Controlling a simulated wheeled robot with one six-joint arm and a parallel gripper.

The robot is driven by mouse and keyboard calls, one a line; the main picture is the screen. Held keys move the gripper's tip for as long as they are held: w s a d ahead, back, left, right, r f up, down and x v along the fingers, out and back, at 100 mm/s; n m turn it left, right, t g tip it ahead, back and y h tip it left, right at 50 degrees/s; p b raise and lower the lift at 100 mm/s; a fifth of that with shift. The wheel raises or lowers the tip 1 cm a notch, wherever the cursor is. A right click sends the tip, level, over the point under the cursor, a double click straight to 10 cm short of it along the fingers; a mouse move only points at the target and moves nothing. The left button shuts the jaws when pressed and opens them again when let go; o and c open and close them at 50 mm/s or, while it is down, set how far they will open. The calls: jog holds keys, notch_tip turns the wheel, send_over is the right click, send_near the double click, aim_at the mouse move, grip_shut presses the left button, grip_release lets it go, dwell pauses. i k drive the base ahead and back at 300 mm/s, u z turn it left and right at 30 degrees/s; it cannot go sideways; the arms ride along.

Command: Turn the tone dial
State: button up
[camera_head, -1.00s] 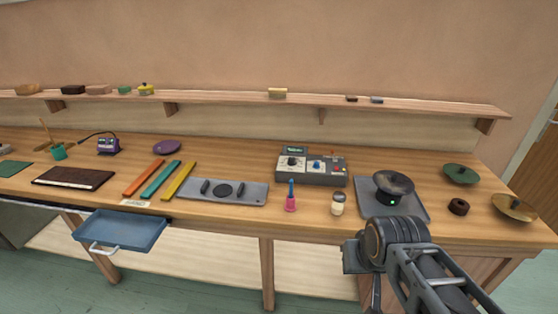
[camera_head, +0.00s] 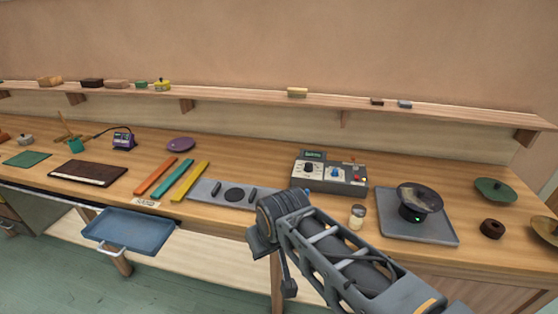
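A grey control box (camera_head: 330,174) stands on the workbench right of centre. Its panel has a small green display (camera_head: 312,155), a black-and-white knob (camera_head: 309,168), a blue knob (camera_head: 335,172) and a red-tipped switch at the top. I cannot read which knob is the tone dial. My arm reaches in from the lower right, in front of the bench edge. The gripper end (camera_head: 262,245) is left of and nearer than the box, apart from it. Its fingers are too unclear to tell whether they are open or shut.
A small jar (camera_head: 357,217) stands in front of the box. A dark pan-like disc (camera_head: 420,198) sits on a grey plate (camera_head: 440,233) to the right.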

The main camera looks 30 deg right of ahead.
aim_at(308, 167)
jog(key=z, duration=0.25)
jog(key=i, duration=0.95)
jog(key=z, duration=0.7)
